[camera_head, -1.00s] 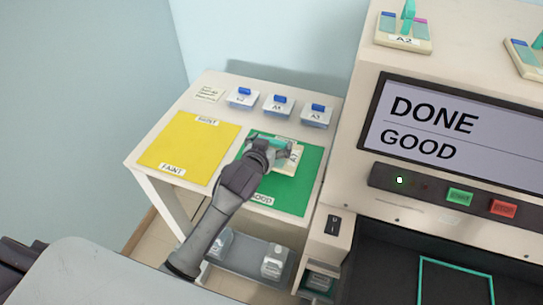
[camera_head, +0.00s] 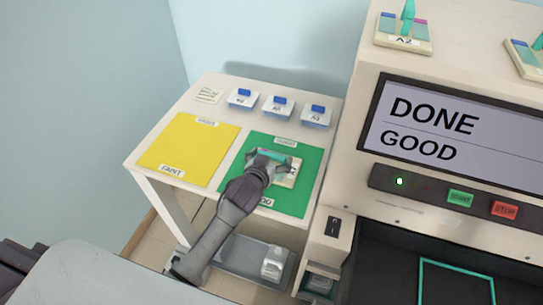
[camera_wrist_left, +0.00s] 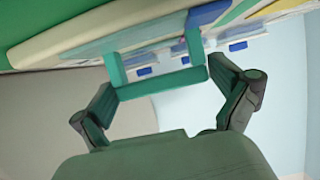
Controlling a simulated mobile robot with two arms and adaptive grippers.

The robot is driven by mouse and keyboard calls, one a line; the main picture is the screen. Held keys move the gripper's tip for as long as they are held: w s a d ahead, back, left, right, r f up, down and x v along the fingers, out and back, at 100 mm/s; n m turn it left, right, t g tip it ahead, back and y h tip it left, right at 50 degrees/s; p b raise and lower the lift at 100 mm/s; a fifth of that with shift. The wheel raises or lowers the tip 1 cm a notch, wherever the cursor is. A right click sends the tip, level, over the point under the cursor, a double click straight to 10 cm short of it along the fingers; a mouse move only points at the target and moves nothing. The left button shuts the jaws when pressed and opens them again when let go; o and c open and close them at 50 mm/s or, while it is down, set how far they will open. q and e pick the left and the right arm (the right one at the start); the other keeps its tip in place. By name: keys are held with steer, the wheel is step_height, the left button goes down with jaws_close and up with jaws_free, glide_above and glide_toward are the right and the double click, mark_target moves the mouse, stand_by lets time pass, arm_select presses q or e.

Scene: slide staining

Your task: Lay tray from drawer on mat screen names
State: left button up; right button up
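The cream tray with a teal handle (camera_head: 287,178) lies on the green mat (camera_head: 308,192), whose front label is partly covered and seems to read GOOD. The screen (camera_head: 435,125) reads DONE and GOOD. My left gripper (camera_head: 273,160) is over the tray with its fingers spread. In the left wrist view, the teal handle (camera_wrist_left: 160,84) lies between the spread fingers of the left gripper (camera_wrist_left: 165,78), which do not look closed on it. The gripper covers part of the tray in the head view. My right gripper is not in view.
The yellow mat (camera_head: 190,150), labelled FAINT, is empty beside the green one. Several blue-topped blocks stand along the table's back. The machine (camera_head: 345,195) rises close at the right. A tray A2 (camera_head: 403,35) stands on its top. A lower drawer (camera_head: 235,262) holds a pale block.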

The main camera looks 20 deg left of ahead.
arm_select(q)
steer(key=shift+r, duration=0.1)
steer(key=shift+s+r, duration=0.1)
steer(key=shift+s, duration=0.1)
steer(key=v, duration=1.1)
steer(key=shift+s+r, duration=0.2)
steer(key=shift+s, duration=0.1)
